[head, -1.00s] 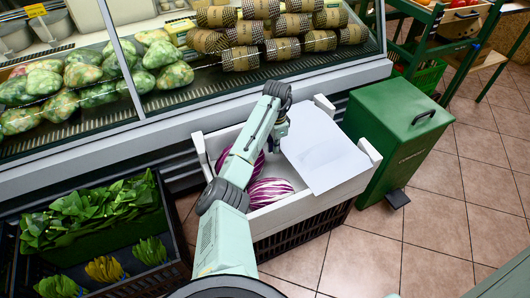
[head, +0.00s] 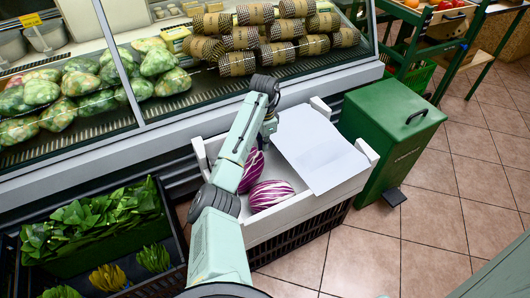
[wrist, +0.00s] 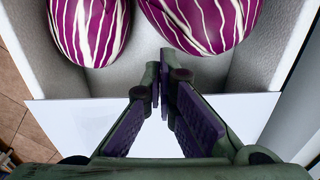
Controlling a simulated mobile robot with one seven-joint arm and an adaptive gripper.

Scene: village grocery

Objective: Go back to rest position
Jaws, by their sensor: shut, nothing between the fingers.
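My gripper (wrist: 163,95) shows in the wrist view with its two fingers brought together and nothing between them. It is above a white crate (head: 282,222) and points down toward it. In the head view my arm hides the gripper's fingertips. Two purple-and-white striped vegetables lie in the crate, one at the left (head: 252,170) partly behind my arm and one nearer the front (head: 270,194). Both show at the top of the wrist view, apart from the fingers. A white sheet (head: 318,150) lies over the right part of the crate.
A green bin (head: 385,135) stands right of the crate. A glass display counter (head: 150,140) with wrapped goods runs behind it. A dark crate of leafy greens (head: 95,225) is at the lower left. Tiled floor (head: 430,235) is free at the right.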

